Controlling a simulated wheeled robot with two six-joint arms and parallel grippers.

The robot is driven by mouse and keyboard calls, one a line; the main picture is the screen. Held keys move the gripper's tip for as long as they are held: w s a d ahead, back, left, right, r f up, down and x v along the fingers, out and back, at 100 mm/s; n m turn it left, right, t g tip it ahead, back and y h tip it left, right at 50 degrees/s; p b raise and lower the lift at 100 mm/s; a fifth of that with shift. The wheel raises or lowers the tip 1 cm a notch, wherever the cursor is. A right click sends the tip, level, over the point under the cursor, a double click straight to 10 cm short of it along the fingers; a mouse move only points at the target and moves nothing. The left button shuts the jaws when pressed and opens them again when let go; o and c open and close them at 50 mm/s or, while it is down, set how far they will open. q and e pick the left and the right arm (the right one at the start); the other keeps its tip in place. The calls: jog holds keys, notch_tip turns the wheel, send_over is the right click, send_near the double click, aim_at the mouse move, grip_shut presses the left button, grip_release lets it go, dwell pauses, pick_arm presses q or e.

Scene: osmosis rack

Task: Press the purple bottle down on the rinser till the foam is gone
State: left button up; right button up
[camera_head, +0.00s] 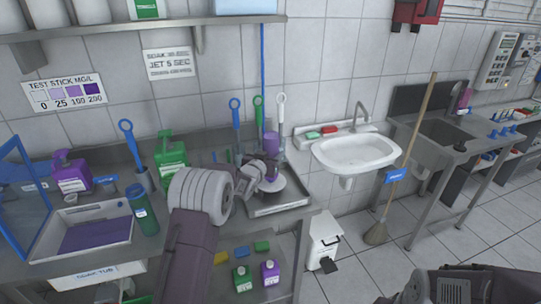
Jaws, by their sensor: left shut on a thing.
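The purple bottle (271,143) stands roughly upright above the rinser at the back of the left counter. My left gripper (270,160) is shut on the bottle, and its fingers and wrist hide the bottle's lower part. The rinser shows as a pale round disc (278,186) on a metal tray (283,204), just below the gripper. Whether the bottle touches the rinser, and whether foam is there, I cannot tell. My right arm shows only in part at the bottom right, and its gripper is out of view.
Blue, green and white-handled brushes (281,112) stand behind the rinser. A white basin (355,152) and a broom (408,155) are to the right.

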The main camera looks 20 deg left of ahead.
pick_arm(q)
jog(key=shift+f, duration=0.1)
jog(key=shift+f+b, duration=0.5)
jog(key=shift+b, duration=0.05)
jog(key=shift+f+b, duration=0.75)
dwell(2.9)
